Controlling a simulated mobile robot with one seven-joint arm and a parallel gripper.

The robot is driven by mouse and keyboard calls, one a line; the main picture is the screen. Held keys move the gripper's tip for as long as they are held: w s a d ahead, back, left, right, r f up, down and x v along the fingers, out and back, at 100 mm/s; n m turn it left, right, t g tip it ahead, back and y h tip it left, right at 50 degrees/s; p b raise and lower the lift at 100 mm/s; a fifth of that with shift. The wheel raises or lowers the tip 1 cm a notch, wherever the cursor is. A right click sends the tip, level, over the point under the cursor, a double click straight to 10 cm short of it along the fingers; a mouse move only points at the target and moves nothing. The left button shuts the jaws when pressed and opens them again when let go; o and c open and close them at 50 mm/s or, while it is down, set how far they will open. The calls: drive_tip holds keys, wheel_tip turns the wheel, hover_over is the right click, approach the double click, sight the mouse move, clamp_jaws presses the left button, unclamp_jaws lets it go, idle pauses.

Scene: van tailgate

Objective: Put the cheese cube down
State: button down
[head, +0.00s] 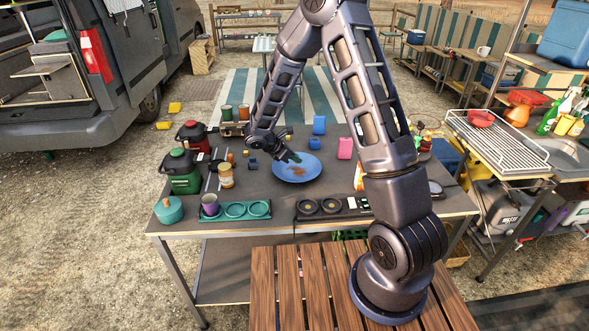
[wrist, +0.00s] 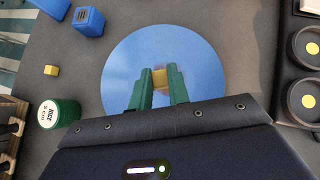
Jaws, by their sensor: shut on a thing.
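My gripper (wrist: 160,88) has green fingers shut on a small yellow cheese cube (wrist: 160,77), seen in the wrist view. The cube is between the fingertips, over the blue plate (wrist: 125,62). I cannot tell whether it touches the plate. In the head view my gripper (head: 292,158) is above the far left part of the blue plate (head: 310,174), and the cube is not clear there. A brownish patch shows on the plate (head: 298,170). Another small yellow cube (wrist: 50,71) lies on the table left of the plate in the wrist view.
A black hob (head: 332,207) and a teal cup tray (head: 236,211) are along the table's front. Bare table (head: 265,185) shows left of the plate.

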drive_tip(key=shift+f, duration=2.75)
drive_tip(key=shift+f, duration=0.15)
drive_tip(key=c, duration=1.3)
unclamp_jaws()
drive_tip(key=shift+c, duration=0.2)
drive_tip(key=shift+a+r, duration=0.25)
drive_tip(key=shift+r, duration=0.1)
drive_tip(key=v, duration=1.1)
drive_tip(key=shift+s, duration=0.15)
